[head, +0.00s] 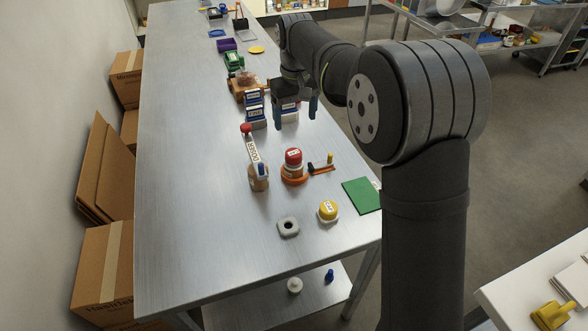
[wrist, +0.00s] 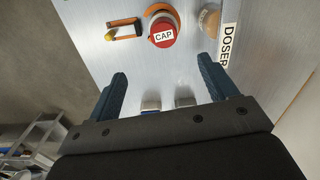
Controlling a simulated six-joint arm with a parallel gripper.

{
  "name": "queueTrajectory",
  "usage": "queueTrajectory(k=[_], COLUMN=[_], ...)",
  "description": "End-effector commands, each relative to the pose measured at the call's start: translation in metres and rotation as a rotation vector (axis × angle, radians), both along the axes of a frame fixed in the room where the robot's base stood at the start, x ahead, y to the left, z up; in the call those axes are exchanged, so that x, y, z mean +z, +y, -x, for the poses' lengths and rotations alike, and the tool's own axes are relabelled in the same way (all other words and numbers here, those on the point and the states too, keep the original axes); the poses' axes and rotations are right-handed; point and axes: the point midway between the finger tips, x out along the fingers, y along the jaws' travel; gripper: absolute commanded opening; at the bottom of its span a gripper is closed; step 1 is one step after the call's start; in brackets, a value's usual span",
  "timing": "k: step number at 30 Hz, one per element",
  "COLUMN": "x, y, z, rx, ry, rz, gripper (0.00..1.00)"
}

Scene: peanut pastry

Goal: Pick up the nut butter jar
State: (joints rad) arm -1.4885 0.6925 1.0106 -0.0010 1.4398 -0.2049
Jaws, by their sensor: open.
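A jar (head: 291,170) with a red lid marked CAP sits in an orange ring on the metal table, right of the DOSER piece; I take it to be the nut butter jar. In the wrist view its red lid (wrist: 162,36) is at top centre and hides most of the body. My gripper (head: 295,107) is open and empty, farther along the table than the jar and apart from it. In the wrist view the fingers of my gripper (wrist: 163,72) point toward the jar, with the lid beyond the gap between their tips.
The DOSER piece (head: 252,153) stands close left of the jar. An orange-and-black bracket (head: 321,166) is close right. Blue-and-white boxes (head: 256,112) stand by my gripper. A yellow-lidded item (head: 327,210), grey block (head: 288,226) and green mat (head: 361,196) lie nearer. The table's left side is clear.

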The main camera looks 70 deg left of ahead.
Motion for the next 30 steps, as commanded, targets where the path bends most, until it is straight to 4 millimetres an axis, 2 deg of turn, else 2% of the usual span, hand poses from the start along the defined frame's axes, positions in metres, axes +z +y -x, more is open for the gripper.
queueTrajectory(k=[6,12,20,30], x=[-0.049,-0.088,-0.108,-0.153], y=[-0.001,-0.001,-0.002,-0.007], z=[0.0,0.0,0.001,0.007], rx=[0.0,-0.001,0.0,-0.001], ry=[0.001,0.001,0.001,0.001], rz=[0.003,0.002,0.0,0.0], gripper=[0.78,0.78,0.78,0.78])
